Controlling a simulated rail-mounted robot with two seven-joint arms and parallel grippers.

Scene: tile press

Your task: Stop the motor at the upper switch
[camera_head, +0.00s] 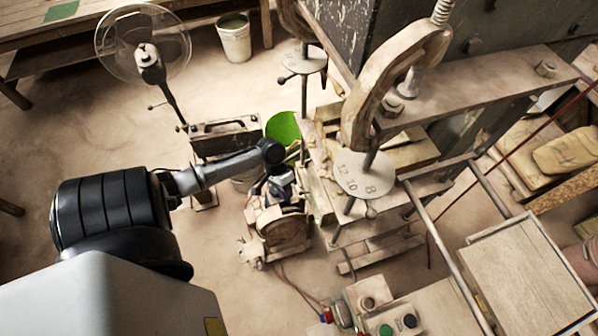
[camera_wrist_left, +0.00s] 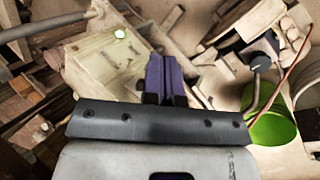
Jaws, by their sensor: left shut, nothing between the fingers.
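A switch box (camera_head: 368,303) with one round button stands at the bottom middle of the head view. Just below it are a green button (camera_head: 386,330) and a black button (camera_head: 409,320), with a red part (camera_head: 327,315) to the left. I cannot tell which is the upper switch. The motor (camera_head: 284,228) appears to be the machine with a round housing in the middle. My left gripper (camera_head: 283,186) is above it, well away from the buttons. In the left wrist view its purple fingers (camera_wrist_left: 166,76) are shut and empty. My right gripper is in neither view.
The press (camera_head: 400,85) with its curved arm and numbered disc (camera_head: 364,176) stands right of my left gripper. A green bucket (camera_head: 283,130) is close behind the gripper. Floor at left is clear.

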